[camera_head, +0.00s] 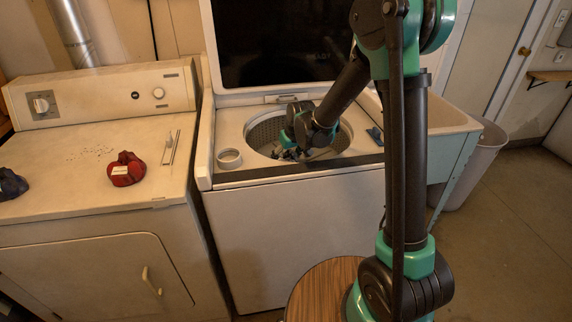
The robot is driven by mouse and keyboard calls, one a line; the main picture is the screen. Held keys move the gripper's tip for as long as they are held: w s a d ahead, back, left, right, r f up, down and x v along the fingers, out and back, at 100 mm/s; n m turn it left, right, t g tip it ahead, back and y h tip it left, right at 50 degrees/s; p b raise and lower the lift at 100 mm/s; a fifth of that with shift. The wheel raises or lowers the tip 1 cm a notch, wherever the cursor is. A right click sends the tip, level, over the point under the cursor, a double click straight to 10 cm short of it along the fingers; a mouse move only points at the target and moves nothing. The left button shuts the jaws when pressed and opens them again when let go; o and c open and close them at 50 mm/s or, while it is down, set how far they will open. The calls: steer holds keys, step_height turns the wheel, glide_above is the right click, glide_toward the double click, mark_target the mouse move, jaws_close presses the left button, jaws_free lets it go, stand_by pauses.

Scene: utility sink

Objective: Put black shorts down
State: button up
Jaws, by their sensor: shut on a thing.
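My gripper (291,146) is down in the round opening of the top-loading washer (207,158), near the front left of its drum. It is shut on a cloth item, which I take to be the black shorts. Only a small, dark and bluish patch of cloth (288,154) shows below the fingers. The arm and the drum rim hide much of it. I cannot tell whether the cloth touches the drum floor. The washer lid (270,88) stands open behind my arm.
A dryer (70,215) stands to the left, with a red bundle (126,169), a dark bundle (11,184) and thin white items (170,147) on top. A white ring-shaped cup (229,158) and small blue item (375,135) flank the drum. A sink (440,115) and bin (482,165) stand right.

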mark_target(287, 160)
step_height(287, 160, down, 3)
steer(key=shift+f, duration=0.1)
steer(key=shift+c, duration=0.6)
steer(key=o, duration=1.6)
steer(key=shift+c, duration=0.2)
steer(key=v, duration=1.2)
